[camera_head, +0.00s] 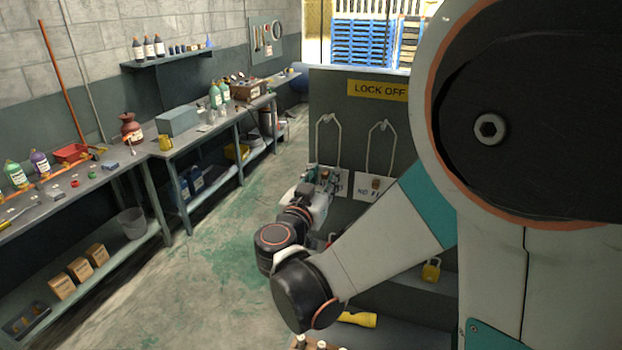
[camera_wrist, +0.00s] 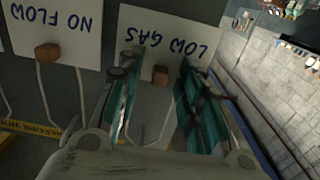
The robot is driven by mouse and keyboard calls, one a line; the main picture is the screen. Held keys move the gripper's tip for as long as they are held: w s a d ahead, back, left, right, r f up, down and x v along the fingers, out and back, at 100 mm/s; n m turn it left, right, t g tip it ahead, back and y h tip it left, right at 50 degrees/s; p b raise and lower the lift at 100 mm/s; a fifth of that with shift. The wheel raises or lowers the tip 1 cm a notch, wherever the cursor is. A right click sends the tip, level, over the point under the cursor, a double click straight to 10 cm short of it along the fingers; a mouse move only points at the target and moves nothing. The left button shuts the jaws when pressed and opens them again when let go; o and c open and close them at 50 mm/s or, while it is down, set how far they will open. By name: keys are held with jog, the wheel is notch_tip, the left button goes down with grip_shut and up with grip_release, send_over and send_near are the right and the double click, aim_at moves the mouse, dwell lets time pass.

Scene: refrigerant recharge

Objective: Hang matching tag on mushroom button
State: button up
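Two white tags hang by wire loops on a dark board. The LOW GAS tag (camera_wrist: 205,25) shows upside down in the wrist view, with a brown block (camera_wrist: 160,76) on its face. The NO FLOW tag (camera_wrist: 75,48) hangs beside it, also with a brown block (camera_wrist: 47,53); it shows in the head view too (camera_head: 364,191). My gripper (camera_wrist: 157,66) is open, its teal fingers on either side of the LOW GAS block with gaps visible. In the head view my gripper (camera_head: 326,178) covers most of the LOW GAS tag. I cannot make out a mushroom button.
A yellow LOCK OFF sign (camera_head: 378,90) is on the board above the tags. A yellow padlock (camera_head: 431,271) and a yellow torch-like object (camera_head: 358,319) are lower down. A long workbench (camera_head: 110,166) with bottles and tools runs along the left wall; the floor (camera_head: 215,262) between is clear.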

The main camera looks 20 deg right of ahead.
jog(key=shift+w, duration=0.1)
jog(key=shift+s+r, duration=0.1)
jog(key=shift+s, duration=0.15)
jog(key=shift+c, duration=1.3)
jog(key=shift+w, duration=0.15)
grip_shut()
jog(key=shift+r+p, duration=1)
jog(key=shift+r, duration=0.55)
jog(key=shift+a, duration=0.15)
